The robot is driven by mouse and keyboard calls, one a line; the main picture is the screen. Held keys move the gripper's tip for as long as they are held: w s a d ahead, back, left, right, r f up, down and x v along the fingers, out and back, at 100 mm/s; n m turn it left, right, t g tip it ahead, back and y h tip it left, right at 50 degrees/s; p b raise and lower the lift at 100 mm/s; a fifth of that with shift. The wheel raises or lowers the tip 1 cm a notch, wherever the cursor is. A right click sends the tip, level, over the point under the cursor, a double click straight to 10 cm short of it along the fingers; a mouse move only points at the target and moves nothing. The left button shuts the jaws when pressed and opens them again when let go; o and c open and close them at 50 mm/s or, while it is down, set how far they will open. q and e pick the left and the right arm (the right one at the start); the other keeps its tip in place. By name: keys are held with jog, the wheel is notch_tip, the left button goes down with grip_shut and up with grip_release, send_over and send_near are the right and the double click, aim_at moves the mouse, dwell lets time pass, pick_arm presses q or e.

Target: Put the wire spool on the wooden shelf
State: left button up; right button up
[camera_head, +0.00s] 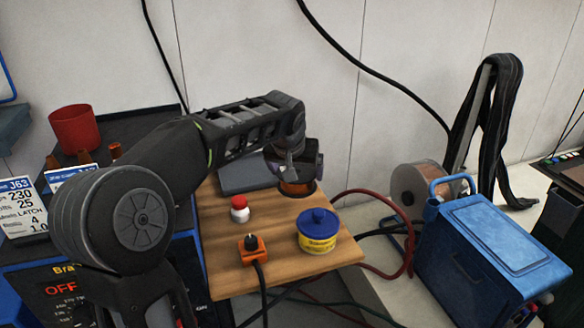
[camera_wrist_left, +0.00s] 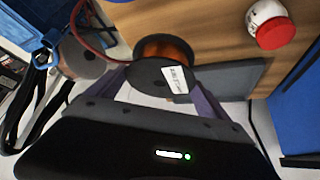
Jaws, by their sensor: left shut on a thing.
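The wire spool (camera_head: 297,188), with orange-copper winding and dark flanges, is at the back of the wooden shelf (camera_head: 220,275) in the head view. My left gripper (camera_head: 294,166) is over it from above, shut on it. In the left wrist view the spool (camera_wrist_left: 163,48) shows its dark flange with a white label between the gripper's two fingers (camera_wrist_left: 158,90). The wooden board lies behind it there. Whether the spool's underside touches the shelf cannot be told. My right gripper is not in view.
On the shelf are a red-and-white bottle (camera_head: 240,209), an orange block with a dark knob (camera_head: 252,248), a blue-lidded yellow tin (camera_head: 318,231) and a grey flat thing (camera_head: 245,176). A blue case (camera_head: 490,245) and larger reel (camera_head: 408,186) stand right. Cables hang around the shelf.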

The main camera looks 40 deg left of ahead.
aim_at(296, 189)
pick_arm(q)
jog(key=shift+f, duration=0.8)
jog(key=shift+f, duration=0.1)
jog(key=shift+f+b, duration=0.5)
jog(key=shift+f, duration=1.3)
jog(key=o, duration=1.8)
jog(key=shift+f, duration=0.15)
jog(key=shift+s, duration=0.1)
jog(key=p+v, duration=0.1)
jog(key=v, duration=1.1)
